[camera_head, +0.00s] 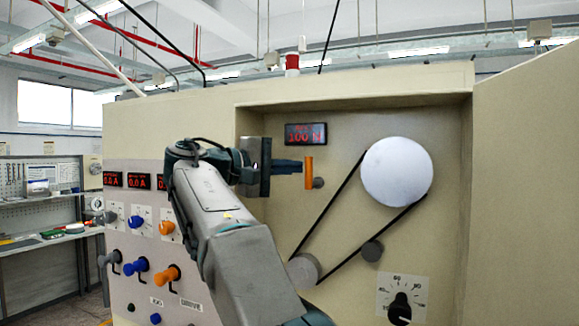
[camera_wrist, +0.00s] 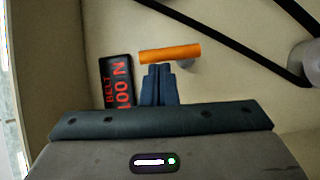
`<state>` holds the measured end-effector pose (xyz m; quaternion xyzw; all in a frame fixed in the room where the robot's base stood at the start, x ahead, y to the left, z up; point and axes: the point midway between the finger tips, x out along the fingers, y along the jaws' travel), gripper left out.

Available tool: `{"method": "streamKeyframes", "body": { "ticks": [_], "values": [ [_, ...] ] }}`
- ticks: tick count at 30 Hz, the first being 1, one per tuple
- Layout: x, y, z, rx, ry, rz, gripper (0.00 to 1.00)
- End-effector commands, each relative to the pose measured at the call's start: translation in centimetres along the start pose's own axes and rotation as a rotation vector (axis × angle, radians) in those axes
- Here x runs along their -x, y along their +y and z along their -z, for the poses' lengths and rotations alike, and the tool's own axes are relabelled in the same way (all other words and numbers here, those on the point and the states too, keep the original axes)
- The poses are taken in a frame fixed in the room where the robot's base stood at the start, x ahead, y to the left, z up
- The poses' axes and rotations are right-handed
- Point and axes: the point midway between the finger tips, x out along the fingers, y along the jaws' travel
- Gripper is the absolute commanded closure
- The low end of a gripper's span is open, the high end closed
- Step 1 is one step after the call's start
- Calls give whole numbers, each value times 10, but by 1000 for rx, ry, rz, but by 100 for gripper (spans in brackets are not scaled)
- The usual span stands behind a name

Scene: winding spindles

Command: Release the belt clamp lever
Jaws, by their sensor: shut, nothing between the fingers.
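The belt clamp lever is an orange bar (camera_head: 309,172) on a grey pivot (camera_head: 319,183), standing upright in the head view. In the wrist view the orange bar (camera_wrist: 170,53) lies across the picture just beyond the fingertips. My gripper (camera_head: 300,166) is shut and empty, its tips close beside the left side of the lever. In the wrist view the gripper (camera_wrist: 159,70) has its fingers together; I cannot tell whether they touch the bar. The black belt (camera_head: 330,205) runs around a large white pulley (camera_head: 397,172) and a smaller grey pulley (camera_head: 303,270).
A red-lit display (camera_head: 306,134) reading BELT 100 N is above the lever; it also shows in the wrist view (camera_wrist: 117,83). A grey roller (camera_head: 372,251) and a black dial (camera_head: 400,308) are lower right. The recess walls bound the space. Coloured knobs and levers (camera_head: 137,265) are at left.

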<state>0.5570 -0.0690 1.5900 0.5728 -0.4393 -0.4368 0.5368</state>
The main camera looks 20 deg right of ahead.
Motion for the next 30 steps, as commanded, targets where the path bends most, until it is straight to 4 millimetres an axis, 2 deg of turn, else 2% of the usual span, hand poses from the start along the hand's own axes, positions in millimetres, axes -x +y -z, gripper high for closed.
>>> {"method": "streamKeyframes", "body": {
  "ticks": [10, 14, 17, 27, 30],
  "values": [
    [0, 0, 0, 0, -1, -1, 100],
    [10, 0, 0, 0, 2, -1, 100],
    [26, -1, 1, -1, 4, -1, 100],
    [104, 0, 1, 0, 4, -1, 100],
    [120, 1, 0, -1, 2, -2, 100]
  ]
}}
